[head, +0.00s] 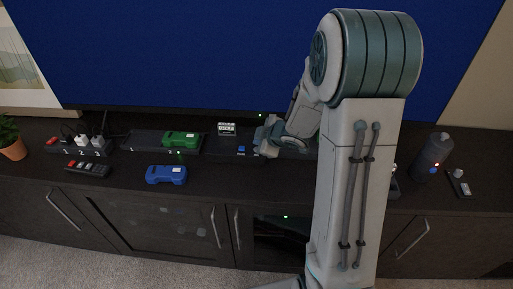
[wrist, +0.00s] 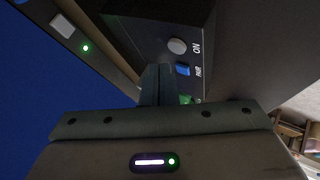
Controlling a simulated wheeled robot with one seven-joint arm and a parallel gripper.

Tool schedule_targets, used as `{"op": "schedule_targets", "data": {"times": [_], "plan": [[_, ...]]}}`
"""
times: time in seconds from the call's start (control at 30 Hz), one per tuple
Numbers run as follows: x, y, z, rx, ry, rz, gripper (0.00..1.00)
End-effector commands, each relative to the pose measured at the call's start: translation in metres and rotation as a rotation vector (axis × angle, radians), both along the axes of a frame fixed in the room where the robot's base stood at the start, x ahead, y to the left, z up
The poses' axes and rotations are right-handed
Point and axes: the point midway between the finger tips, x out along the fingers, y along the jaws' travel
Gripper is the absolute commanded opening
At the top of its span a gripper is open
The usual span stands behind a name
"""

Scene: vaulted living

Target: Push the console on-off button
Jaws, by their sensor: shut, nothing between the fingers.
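The console (head: 226,147) is a black box on the dark cabinet, partly hidden by my arm in the head view. In the wrist view its front panel (wrist: 207,32) shows a round grey button (wrist: 177,46) labelled ON. A blue button (wrist: 182,69) with a small label sits beside it, and a green part (wrist: 185,99) lies beyond that. My gripper (head: 261,149) is at the console front. In the wrist view its fingers (wrist: 157,70) are shut and empty, their tips close to the panel beside the blue button. Contact cannot be told.
A green controller (head: 182,138) lies on a black box left of the gripper, and a blue controller (head: 166,174) lies in front. A remote (head: 88,169) and power strip (head: 78,147) are at left. A dark cylinder (head: 432,157) stands at right. The screen (head: 180,55) rises behind.

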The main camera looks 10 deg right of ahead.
Motion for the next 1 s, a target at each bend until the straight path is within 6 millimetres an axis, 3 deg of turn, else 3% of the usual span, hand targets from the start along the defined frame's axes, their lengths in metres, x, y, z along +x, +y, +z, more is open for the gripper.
{"op": "schedule_targets", "data": {"times": [0.6, 1.0], "plan": [[0.0, 0.0, 0.059, 0.0, 0.0, 0.0, 0.0], [0.0, 0.0, 0.058, 0.0, 0.0, 0.0, 0.0]]}}
